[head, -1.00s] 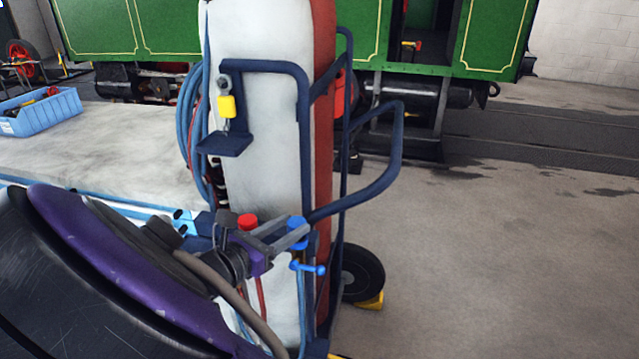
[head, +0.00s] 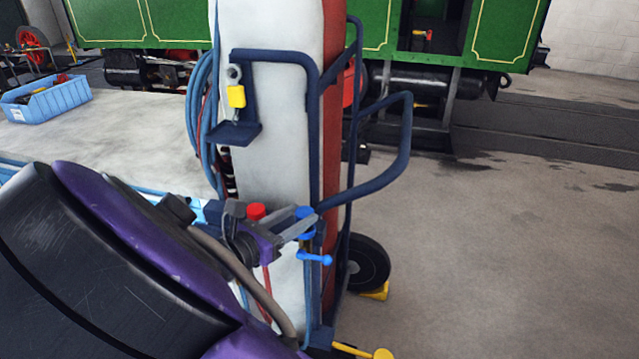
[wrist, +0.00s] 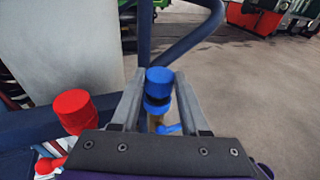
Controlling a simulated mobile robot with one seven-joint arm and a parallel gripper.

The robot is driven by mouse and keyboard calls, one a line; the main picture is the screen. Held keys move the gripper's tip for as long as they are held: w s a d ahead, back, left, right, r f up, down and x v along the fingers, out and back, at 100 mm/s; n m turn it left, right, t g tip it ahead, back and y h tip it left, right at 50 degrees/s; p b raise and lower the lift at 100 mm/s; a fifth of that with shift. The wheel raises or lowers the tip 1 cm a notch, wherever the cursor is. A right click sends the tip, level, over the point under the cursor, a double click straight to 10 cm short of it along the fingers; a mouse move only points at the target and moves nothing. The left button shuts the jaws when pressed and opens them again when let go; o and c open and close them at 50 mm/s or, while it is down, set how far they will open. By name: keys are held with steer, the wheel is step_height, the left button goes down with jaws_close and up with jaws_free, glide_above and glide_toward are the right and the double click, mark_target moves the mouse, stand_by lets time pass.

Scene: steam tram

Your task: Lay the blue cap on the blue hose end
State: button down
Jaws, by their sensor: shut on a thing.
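The blue cap (wrist: 160,75) sits between the two grey fingers of my gripper (wrist: 160,84) in the wrist view. In the head view the blue cap (head: 304,213) shows at the fingertips of my gripper (head: 300,221), which is shut on it. The blue hose end (head: 306,236) is directly under the cap, with a blue lever (head: 315,258) below. In the wrist view a dark band lies between the cap's blue top and the blue part beneath. The cap looks upright and in line with the hose end. I cannot tell whether they touch.
A red cap (wrist: 73,108) stands left of my gripper, close by. A dark blue trolley frame (head: 385,180) holds a tall white and red cylinder (head: 270,130) just behind. A blue bin (head: 45,98) sits on the bench at left. The floor (head: 500,250) at right is clear.

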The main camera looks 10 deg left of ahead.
steer(key=shift+f, duration=0.6)
stand_by(0.4)
steer(key=shift+c, duration=1.6)
jaws_free()
step_height(320, 180, up, 8)
steer(key=p, duration=0.3)
steer(key=shift+r, duration=0.2)
